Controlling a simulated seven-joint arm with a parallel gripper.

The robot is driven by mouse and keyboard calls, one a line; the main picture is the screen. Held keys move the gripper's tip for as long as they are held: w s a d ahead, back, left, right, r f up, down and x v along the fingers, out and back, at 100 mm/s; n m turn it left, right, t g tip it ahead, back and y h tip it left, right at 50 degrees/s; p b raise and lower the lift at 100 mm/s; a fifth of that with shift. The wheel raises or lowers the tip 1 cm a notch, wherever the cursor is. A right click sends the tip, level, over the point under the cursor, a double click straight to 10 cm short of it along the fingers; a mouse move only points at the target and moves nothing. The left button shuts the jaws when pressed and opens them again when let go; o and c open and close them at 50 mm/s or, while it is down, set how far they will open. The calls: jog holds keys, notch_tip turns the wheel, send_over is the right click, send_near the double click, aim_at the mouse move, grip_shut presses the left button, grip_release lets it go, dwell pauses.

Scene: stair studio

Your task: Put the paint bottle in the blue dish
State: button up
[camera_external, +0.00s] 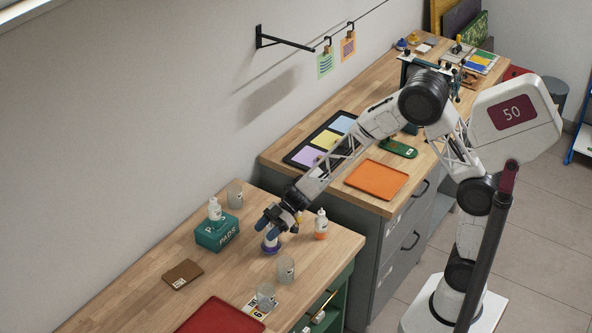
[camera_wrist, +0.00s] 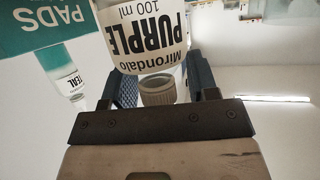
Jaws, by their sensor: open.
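The paint bottle (camera_external: 271,246), white with a purple base, stands upright on the lower wooden table. My gripper (camera_external: 272,222) is directly above it, pointing down. In the wrist view the bottle's label (camera_wrist: 145,35) reads PURPLE, and its ribbed cap lies between the two fingers of my open gripper (camera_wrist: 163,85). Whether either finger touches it I cannot tell. No blue dish can be made out with certainty; a flat light-blue piece (camera_external: 342,123) lies at the far end of a dark tray (camera_external: 300,160) on the other bench.
A bottle with orange contents (camera_external: 320,226) stands just right of my gripper. Glass jars (camera_external: 285,270), a brown pad (camera_external: 183,274) and a red tray (camera_external: 220,318) are nearby. An orange tray (camera_external: 377,180) lies on the other bench.

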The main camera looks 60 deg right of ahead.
jog(key=shift+r, duration=0.15)
jog(key=shift+d+r, duration=0.2)
jog(key=shift+d, duration=0.25)
jog(key=v, duration=1.1)
jog(key=shift+s, duration=0.15)
jog(key=shift+d, duration=0.1)
